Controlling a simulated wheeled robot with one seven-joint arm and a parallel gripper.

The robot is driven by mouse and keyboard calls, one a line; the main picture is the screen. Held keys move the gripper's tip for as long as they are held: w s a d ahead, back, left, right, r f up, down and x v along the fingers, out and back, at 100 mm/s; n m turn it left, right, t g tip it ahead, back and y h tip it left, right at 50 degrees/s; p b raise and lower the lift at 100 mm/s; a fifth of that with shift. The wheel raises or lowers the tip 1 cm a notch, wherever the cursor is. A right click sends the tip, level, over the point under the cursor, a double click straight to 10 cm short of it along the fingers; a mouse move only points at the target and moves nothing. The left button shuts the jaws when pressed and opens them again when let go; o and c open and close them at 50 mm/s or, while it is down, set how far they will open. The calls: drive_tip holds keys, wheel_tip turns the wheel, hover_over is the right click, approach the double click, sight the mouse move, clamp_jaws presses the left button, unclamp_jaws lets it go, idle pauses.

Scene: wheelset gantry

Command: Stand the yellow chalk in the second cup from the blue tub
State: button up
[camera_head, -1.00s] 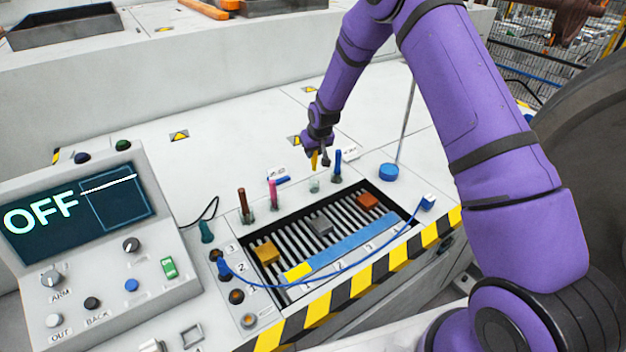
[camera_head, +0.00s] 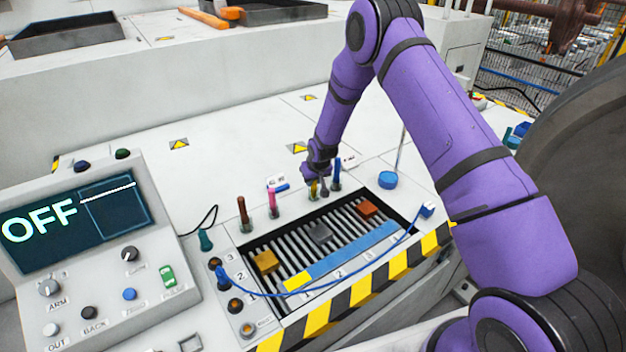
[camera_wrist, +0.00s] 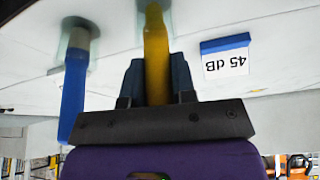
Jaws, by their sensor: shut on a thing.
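My gripper (camera_head: 318,178) is shut on the yellow chalk (camera_head: 314,188), which hangs upright beneath it. In the wrist view the yellow chalk (camera_wrist: 156,60) sits between the fingers (camera_wrist: 157,85), its far end at a clear cup (camera_wrist: 141,14). In the head view the chalk's lower end is at the cup second from the blue tub (camera_head: 388,180); whether it touches the bottom is hidden. The blue chalk (camera_head: 336,172) stands in the cup nearest the tub, close beside my gripper, and shows in the wrist view (camera_wrist: 73,95).
Pink chalk (camera_head: 272,203) and brown chalk (camera_head: 242,214) stand in cups farther left. A slatted recess with coloured blocks (camera_head: 320,233) lies in front of the cups. A thin upright rod (camera_head: 403,150) rises near the tub. A blue cable (camera_head: 330,294) crosses the recess's front.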

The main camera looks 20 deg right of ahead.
drive_tip(key=o, duration=0.8)
drive_tip(key=shift+f, duration=0.1)
drive_tip(key=v, duration=1.2)
drive_tip(key=shift+r, duration=0.25)
drive_tip(key=s+d+f+v, duration=0.1)
drive_tip(key=s+v, duration=0.1)
drive_tip(key=v, duration=1.3)
drive_tip(key=s+d+f+v, duration=0.1)
drive_tip(key=s+d+v, duration=0.1)
drive_tip(key=v, duration=1.4)
drive_tip(key=shift+m+t+h, duration=0.3)
drive_tip(key=shift+m+t, duration=0.1)
drive_tip(key=shift+m, duration=0.5)
drive_tip(key=shift+s+d+r, duration=0.3)
drive_tip(key=shift+s+r, duration=1.2)
drive_tip(key=shift+s, duration=3.35)
drive_tip(key=shift+s+d+r, duration=0.3)
drive_tip(key=shift+s+r, duration=1.2)
drive_tip(key=shift+s, duration=3.35)
drive_tip(key=shift+s+d+r, duration=0.3)
drive_tip(key=shift+s+r, duration=1.2)
drive_tip(key=shift+s, duration=3.35)
